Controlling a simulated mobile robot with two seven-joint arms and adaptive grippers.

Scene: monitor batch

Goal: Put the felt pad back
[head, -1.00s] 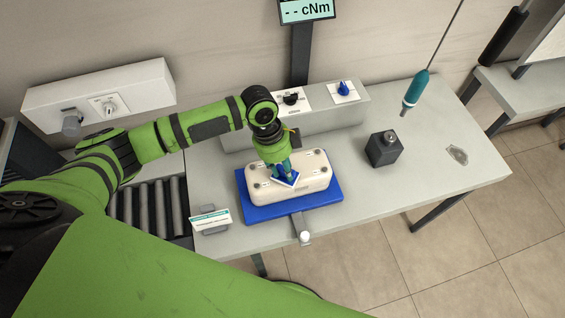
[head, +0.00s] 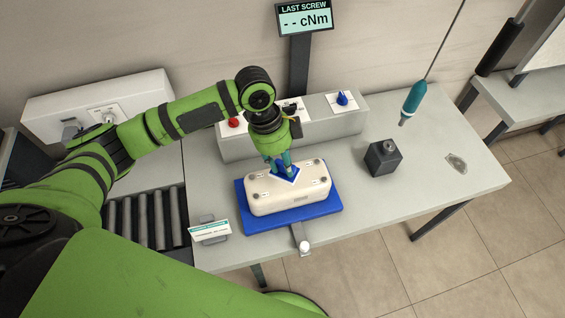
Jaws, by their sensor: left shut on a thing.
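My left gripper (head: 281,165) points down over a white box-like unit (head: 312,195) with dark round corner spots. It is shut on a small blue piece with a white edge (head: 288,177), at the unit's top. The fingers hide part of this piece, and I cannot tell for sure whether it is the felt pad or whether it touches the unit. The unit lies on a blue base (head: 252,225) on the grey table. My right gripper is not in view.
Behind stands a grey console (head: 238,147) with a red button (head: 234,122) and a blue knob (head: 342,98). To the right are a dark block (head: 383,158), a hanging teal screwdriver (head: 412,101) and a flat grey patch (head: 457,163). A sign (head: 209,231) stands at the front left.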

